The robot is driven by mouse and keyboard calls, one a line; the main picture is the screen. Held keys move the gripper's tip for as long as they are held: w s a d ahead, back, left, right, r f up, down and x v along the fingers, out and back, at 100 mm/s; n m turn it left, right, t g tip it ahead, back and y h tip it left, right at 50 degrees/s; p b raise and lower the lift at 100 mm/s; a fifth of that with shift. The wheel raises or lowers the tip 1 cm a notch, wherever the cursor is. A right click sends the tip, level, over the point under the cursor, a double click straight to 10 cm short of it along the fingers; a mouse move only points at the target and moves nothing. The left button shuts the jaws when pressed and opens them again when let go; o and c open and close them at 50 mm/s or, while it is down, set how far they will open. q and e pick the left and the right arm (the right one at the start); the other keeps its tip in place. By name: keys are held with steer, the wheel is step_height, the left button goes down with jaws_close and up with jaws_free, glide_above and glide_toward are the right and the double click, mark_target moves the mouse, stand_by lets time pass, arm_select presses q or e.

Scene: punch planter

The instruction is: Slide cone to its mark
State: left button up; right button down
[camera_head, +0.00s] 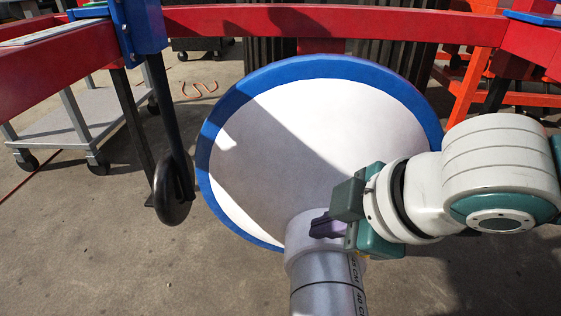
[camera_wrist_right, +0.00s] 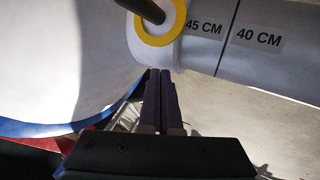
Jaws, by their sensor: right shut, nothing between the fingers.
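The cone (camera_head: 290,130) is a wide white dish with a blue rim, facing my head camera. A grey tube (camera_head: 325,272) with black centimetre marks runs from its lower part toward the camera. In the right wrist view the cone (camera_wrist_right: 60,60) fills the left, and the tube (camera_wrist_right: 255,45) reads 45 CM and 40 CM. A yellow ring (camera_wrist_right: 178,25) with a dark rod sits on the collar near the 45 CM label. My right gripper (camera_head: 322,226) has purple fingers, shut and empty, beside the collar; in the wrist view its tips (camera_wrist_right: 160,72) lie just below the ring. Contact is unclear.
A red beam frame (camera_head: 330,22) crosses the top. A black wheel (camera_head: 172,195) hangs from a blue bracket (camera_head: 140,25) left of the cone. A grey cart (camera_head: 75,120) stands farther left, and an orange frame (camera_head: 470,85) at back right. Concrete floor is clear at lower left.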

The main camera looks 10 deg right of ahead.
mark_target(312, 203)
steer(key=w+b, duration=0.1)
steer(key=w+d, duration=0.1)
steer(key=w, duration=0.1)
steer(key=shift+w+f+b, duration=0.1)
steer(key=shift+w+b, duration=0.1)
steer(key=shift+b, duration=0.2)
steer(key=shift+w+d, duration=0.1)
steer(key=shift+w, duration=0.15)
arm_select(q)
step_height(312, 203, down, 3)
steer(key=shift+d+f, duration=0.1)
arm_select(e)
steer(key=shift+r, duration=0.2)
steer(key=shift+s, duration=0.1)
steer(key=shift+w+r+p, duration=0.2)
steer(key=shift+p, duration=0.7)
steer(key=shift+w+d, duration=0.1)
steer(key=shift+w, duration=0.1)
steer(key=shift+w+f, duration=0.2)
arm_select(q)
steer(key=shift+w+r, duration=0.2)
steer(key=shift+r, duration=0.95)
